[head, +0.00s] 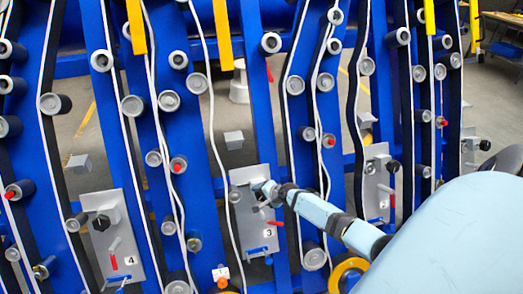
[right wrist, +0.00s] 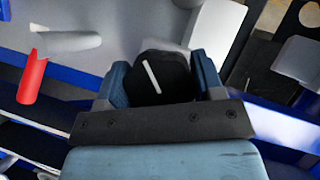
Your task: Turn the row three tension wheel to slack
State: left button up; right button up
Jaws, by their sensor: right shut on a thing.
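The row three plate (head: 245,222) is a grey panel marked 3, on a blue upright in the middle of the head view. My right gripper (head: 266,189) is at the upper part of this plate, its arm coming in from the lower right. In the right wrist view, the tension wheel (right wrist: 162,78) is a black knob with a white line, tilted in the picture. My right gripper (right wrist: 163,85) has one blue finger on each side of it and is shut on it. In the head view the gripper largely hides the wheel. My left gripper is not in view.
A red-tipped lever (right wrist: 32,80) sticks out left of the wheel; it also shows in the head view (head: 274,223). Plate 4 (head: 112,235) stands to the left, and another similar plate (head: 377,180) to the right. Belts, white cords and rollers run closely around.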

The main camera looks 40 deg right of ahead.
jog(key=n+g+p, duration=0.2)
jog(key=n+p, duration=0.1)
jog(key=shift+r+h+p, duration=0.1)
jog(key=shift+h+p, duration=0.2)
jog(key=shift+s+f+n+g+h+p, duration=0.1)
jog(key=shift+f+n+g+h+p, duration=0.15)
jog(key=shift+n+g+p, duration=0.45)
jog(key=shift+n, duration=0.4)
jog(key=o, duration=0.9)
